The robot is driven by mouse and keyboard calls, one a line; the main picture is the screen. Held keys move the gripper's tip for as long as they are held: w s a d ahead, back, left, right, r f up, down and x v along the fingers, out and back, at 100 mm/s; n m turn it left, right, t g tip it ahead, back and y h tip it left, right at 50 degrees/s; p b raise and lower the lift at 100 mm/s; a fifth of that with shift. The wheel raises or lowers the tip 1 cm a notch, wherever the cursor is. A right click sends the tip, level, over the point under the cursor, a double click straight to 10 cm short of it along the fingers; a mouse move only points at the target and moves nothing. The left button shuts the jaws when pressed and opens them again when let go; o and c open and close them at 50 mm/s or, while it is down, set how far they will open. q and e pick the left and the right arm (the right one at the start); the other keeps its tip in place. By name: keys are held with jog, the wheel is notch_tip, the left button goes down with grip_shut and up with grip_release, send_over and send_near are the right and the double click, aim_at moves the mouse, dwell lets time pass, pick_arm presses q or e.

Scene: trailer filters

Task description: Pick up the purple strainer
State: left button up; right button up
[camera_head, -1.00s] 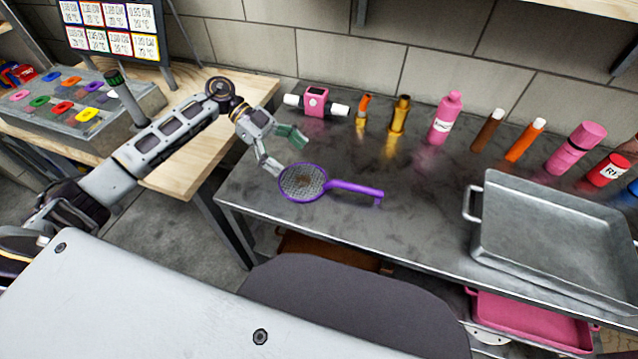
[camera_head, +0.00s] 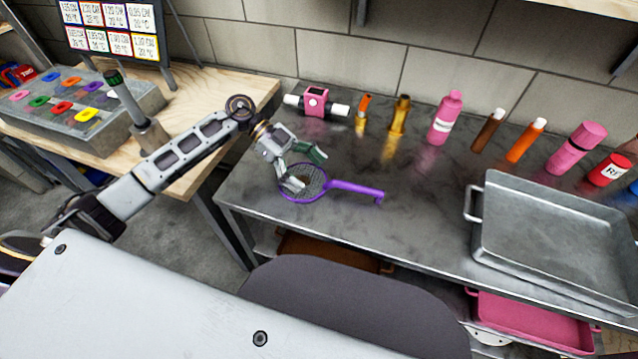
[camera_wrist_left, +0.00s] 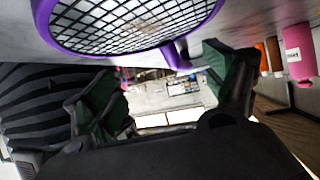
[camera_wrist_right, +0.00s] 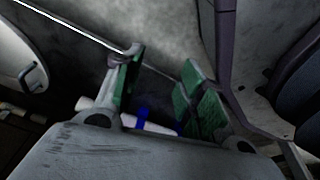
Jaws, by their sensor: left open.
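The purple strainer (camera_head: 345,187) lies on the grey metal table, its round mesh head to the left and its handle pointing right. My left gripper (camera_head: 304,170) is open over the mesh head and hides part of it. In the left wrist view the strainer (camera_wrist_left: 130,27) shows large at the top, with its rim and the start of the handle just beyond the open green-padded fingers of my left gripper (camera_wrist_left: 170,92). Nothing is between those fingers. My right gripper (camera_wrist_right: 155,95) shows in the right wrist view only, with its green pads apart.
A grey metal tray (camera_head: 480,235) stands on the right of the table (camera_head: 400,225). A pink device (camera_head: 317,102), a pink bottle (camera_head: 445,118) and several other bottles and tubes line the back. A wooden table (camera_head: 200,165) adjoins on the left. The table between handle and tray is clear.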

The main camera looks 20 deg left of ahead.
aim_at(321, 191)
pick_arm(q)
jog(key=shift+x, duration=2.55)
jog(key=shift+s, duration=0.1)
jog(key=c, duration=1.2)
jog(key=shift+s+f, duration=0.1)
jog(key=shift+f, duration=0.1)
grip_shut()
